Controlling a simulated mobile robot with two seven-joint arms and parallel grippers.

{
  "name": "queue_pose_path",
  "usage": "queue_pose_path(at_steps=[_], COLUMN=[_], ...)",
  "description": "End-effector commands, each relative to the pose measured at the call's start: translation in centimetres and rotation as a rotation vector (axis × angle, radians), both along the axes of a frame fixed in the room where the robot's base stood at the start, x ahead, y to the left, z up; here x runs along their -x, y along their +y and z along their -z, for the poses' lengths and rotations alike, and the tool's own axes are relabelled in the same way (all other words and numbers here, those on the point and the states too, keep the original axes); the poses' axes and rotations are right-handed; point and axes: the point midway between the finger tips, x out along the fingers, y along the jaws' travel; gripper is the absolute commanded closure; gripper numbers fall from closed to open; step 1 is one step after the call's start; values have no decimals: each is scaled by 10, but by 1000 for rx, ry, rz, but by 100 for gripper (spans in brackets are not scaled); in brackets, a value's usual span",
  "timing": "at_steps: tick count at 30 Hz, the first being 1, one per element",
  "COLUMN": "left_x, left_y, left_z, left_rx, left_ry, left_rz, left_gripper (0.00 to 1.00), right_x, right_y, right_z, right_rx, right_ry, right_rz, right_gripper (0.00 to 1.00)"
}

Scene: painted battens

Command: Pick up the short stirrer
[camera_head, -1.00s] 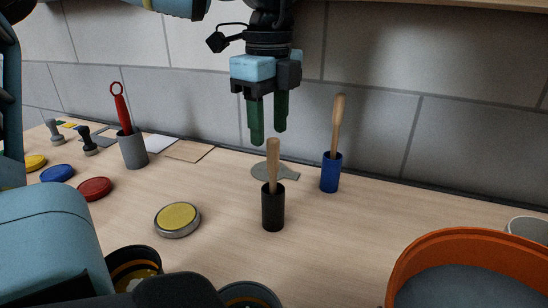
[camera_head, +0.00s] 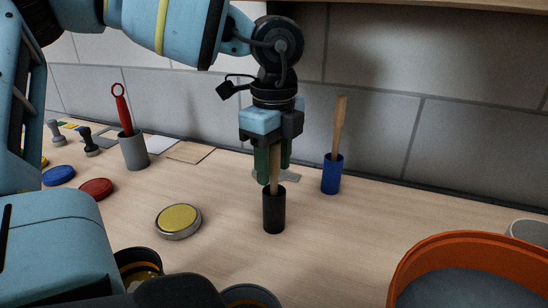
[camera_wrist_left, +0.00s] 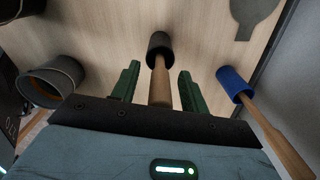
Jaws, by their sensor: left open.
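A wooden stirrer (camera_head: 274,180) stands upright in a black cup (camera_head: 273,212); less of it shows above its cup than of the other wooden stirrer. My left gripper (camera_head: 273,168) points down over it, open, with one green finger on each side of the handle. The left wrist view shows the handle (camera_wrist_left: 160,85) between the two fingers, with a gap on both sides, and the black cup (camera_wrist_left: 158,44) beyond. The taller wooden stirrer (camera_head: 338,125) leans in a blue cup (camera_head: 331,176) to the right. My right gripper is not in view.
A red-handled tool (camera_head: 123,110) stands in a grey cup (camera_head: 134,152) at the left. A yellow-topped tin (camera_head: 178,221) sits in front left of the black cup. An orange-rimmed tub (camera_head: 440,245) is at the front right. The tiled wall (camera_head: 380,130) closes the back.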

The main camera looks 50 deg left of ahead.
Motion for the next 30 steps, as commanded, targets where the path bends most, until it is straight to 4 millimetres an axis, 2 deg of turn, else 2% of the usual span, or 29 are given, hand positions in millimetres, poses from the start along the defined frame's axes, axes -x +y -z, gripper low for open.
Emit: queue_pose_path(at_steps=[1,9,11,22,30], left_x=[0,0,0,0,2], left_y=[0,0,0,1,11], left_z=[0,0,0,-4,-25], left_rx=[0,0,0,0,1], left_ry=[0,0,0,-1,-5], left_rz=[0,0,0,0,0], left_gripper=[59,95,100,100,100], right_x=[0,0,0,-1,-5], right_y=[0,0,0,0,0], right_z=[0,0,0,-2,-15], right_rx=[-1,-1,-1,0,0], right_ry=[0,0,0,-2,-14], right_rz=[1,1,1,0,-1], right_gripper=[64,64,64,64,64])
